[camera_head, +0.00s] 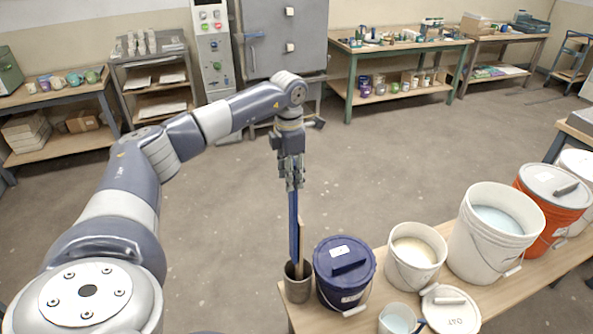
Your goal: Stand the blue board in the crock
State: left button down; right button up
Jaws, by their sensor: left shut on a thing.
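The blue board (293,228) is long and narrow and stands nearly upright. My left gripper (293,184) is shut on its top end, with the fingers pointing down. The crock (298,289) is a small grey-brown pot at the left end of the bench. The board's lower end goes down into the crock's mouth and is hidden by its wall, so I cannot tell whether it touches the bottom. A thin wooden strip (301,243) also stands in the crock, just right of the board. My right gripper is not in view.
A lidded dark blue bucket (343,276) stands close right of the crock. Farther right are an open cream bucket (415,258), a large white bucket (492,235) and an orange bucket (553,205). A jug (397,320) and a loose lid (451,311) lie in front. The floor behind is clear.

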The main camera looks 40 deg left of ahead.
pick_arm(q)
notch_tip(320, 180, down, 8)
jog(key=b, duration=0.5)
jog(key=shift+s+f+b, duration=0.2)
jog(key=shift+s+b, duration=0.2)
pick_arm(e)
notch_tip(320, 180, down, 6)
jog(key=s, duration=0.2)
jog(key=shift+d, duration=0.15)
pick_arm(q)
jog(key=shift+f, duration=0.1)
